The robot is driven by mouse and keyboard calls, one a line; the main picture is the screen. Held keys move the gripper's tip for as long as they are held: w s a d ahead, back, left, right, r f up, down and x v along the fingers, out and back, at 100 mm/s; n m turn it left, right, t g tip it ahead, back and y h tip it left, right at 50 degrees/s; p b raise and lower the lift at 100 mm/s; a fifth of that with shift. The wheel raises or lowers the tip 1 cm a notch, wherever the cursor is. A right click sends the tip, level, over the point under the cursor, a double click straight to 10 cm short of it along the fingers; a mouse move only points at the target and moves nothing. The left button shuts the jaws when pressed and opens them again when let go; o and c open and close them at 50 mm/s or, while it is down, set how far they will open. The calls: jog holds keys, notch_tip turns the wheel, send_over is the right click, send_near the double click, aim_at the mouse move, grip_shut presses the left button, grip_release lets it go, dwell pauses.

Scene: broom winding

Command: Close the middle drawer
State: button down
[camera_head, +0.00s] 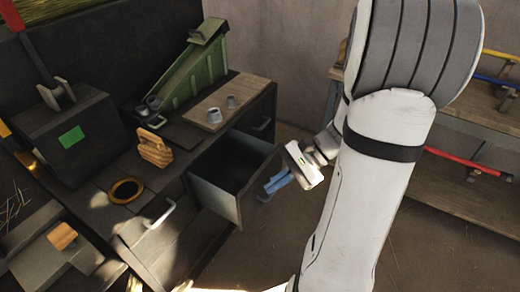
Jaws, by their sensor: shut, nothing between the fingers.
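The middle drawer (214,201) is pulled out of the dark workbench cabinet. Its inside looks dark and empty, and its front faces toward the lower right. My gripper (268,187), with blue fingers, is shut and empty just to the right of the drawer's front panel. The fingertips look close to the panel, but I cannot tell whether they touch it. My white arm comes down from the upper right and hides part of the floor and shelf.
A closed drawer with a pale handle (160,215) is left of the open one. The benchtop holds a green machine (190,75), a wooden board (240,98), a wooden block (155,147) and a dark box (75,130). A shelf (475,195) stands at right. Floor below the drawer is clear.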

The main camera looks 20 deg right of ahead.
jog(key=w+d+f+m+t+y+b, duration=0.3)
jog(key=d+f+m+t+b, duration=0.35)
jog(key=d+f+m, duration=0.35)
jog(key=m+t+h+b, duration=0.2)
jog(key=m+t, duration=0.3)
jog(key=t, duration=0.2)
send_near(274, 173)
jog(key=b+x, duration=0.2)
jog(key=x, duration=0.3)
jog(key=shift+w+a, duration=0.15)
jog(key=shift+w, duration=0.15)
jog(key=shift+w+a, duration=0.35)
jog(key=shift+w, duration=0.05)
